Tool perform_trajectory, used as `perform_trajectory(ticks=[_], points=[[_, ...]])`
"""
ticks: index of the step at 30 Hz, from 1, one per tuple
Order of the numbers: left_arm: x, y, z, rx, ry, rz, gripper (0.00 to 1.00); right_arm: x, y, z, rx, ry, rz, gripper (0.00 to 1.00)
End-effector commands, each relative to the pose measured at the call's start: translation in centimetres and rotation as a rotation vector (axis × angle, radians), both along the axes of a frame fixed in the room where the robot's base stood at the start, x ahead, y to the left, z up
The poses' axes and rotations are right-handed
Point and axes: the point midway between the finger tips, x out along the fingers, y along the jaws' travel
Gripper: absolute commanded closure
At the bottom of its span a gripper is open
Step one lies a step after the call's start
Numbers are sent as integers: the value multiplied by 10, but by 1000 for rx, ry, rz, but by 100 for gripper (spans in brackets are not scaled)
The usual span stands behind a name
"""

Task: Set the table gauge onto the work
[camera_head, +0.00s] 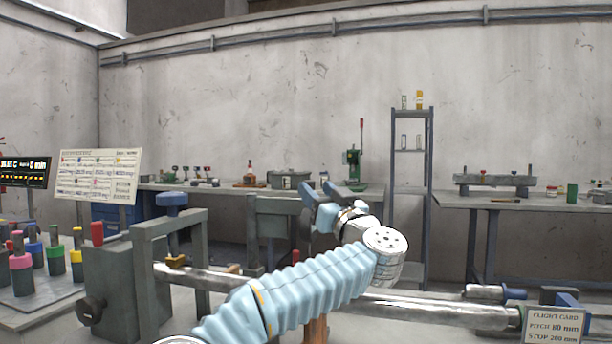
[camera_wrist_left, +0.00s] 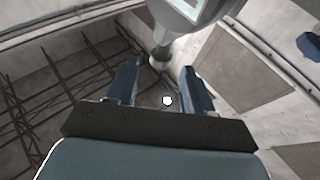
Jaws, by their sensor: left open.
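The work appears to be the long grey metal bar (camera_head: 440,309), which runs across the front from the left stand to the right end, partly hidden by my left arm. I cannot tell for sure which thing is the table gauge. My left gripper (camera_head: 321,190) is raised above the bar, in front of the back bench. In the left wrist view its two blue fingers (camera_wrist_left: 154,84) are apart with nothing between them. My right gripper does not show.
A grey stand with a blue knob (camera_head: 172,199) rises at left, near a tray of coloured pegs (camera_head: 45,290). A flight card (camera_head: 555,325) stands at front right. Benches (camera_head: 500,202) and a shelf rack (camera_head: 427,180) line the back wall. Open air surrounds my gripper.

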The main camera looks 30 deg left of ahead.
Motion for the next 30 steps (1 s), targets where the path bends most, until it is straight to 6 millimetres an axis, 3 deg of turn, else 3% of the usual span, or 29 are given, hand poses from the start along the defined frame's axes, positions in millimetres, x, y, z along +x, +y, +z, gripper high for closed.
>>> perform_trajectory(ticks=[3,9,21,30], points=[[12,21,12,-2,-1,2,49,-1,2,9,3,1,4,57],[27,43,23,0,0,0,49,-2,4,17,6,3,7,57],[31,51,25,1,-1,-2,49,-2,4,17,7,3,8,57],[31,50,25,1,-1,-2,95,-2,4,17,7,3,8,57]])
